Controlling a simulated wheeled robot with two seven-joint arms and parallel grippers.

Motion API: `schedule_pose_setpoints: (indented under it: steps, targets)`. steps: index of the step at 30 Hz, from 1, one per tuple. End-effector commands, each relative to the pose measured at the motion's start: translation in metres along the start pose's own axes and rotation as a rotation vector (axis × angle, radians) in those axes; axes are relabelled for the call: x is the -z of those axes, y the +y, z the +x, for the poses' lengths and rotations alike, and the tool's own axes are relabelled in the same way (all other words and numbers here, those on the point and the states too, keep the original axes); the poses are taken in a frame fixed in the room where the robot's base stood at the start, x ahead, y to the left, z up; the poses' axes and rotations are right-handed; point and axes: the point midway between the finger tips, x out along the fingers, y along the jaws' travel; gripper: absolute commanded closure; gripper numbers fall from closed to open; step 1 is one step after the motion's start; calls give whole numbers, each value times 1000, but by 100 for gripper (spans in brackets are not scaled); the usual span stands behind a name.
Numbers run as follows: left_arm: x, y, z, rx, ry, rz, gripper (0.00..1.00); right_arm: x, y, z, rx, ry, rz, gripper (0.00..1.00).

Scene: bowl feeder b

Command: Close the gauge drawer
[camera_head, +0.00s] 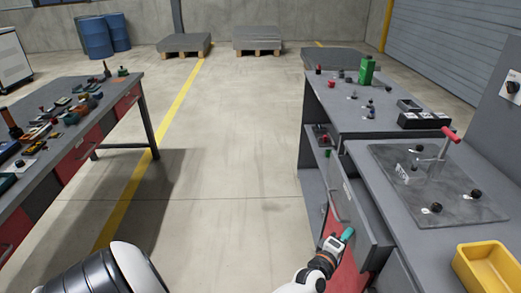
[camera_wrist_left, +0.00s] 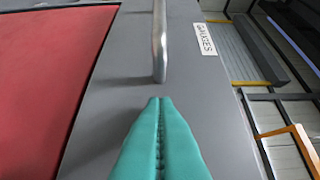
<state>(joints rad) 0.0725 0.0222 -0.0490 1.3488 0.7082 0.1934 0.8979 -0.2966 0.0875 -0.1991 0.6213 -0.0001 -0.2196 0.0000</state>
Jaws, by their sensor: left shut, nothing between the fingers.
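The gauge drawer (camera_head: 364,212) is pulled out from the right-hand bench, its grey front standing away from the bench body. In the left wrist view, its front (camera_wrist_left: 105,110) carries a metal bar handle (camera_wrist_left: 159,40) and a white GAUGES label (camera_wrist_left: 205,39). My left gripper (camera_head: 347,234) is at the drawer front, below the handle. Its teal fingers (camera_wrist_left: 160,135) are shut together and empty, pointing at the front just short of the handle in the picture. I cannot tell whether the tips touch the panel. My right gripper is not in view.
A red panel (camera_head: 346,275) lies below the drawer. A cluttered bench (camera_head: 125,84) stands at left. The floor (camera_head: 230,150) between is clear.

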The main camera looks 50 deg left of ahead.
Motion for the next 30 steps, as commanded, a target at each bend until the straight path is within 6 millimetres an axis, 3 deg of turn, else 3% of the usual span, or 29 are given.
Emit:
schedule_pose_setpoints:
  steps: [12, 30]
  targets:
    - [35, 1, 35, 0, 0, -1, 100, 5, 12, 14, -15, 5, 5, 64]
    - [41, -3, 40, 5, 5, -2, 100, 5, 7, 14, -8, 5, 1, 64]
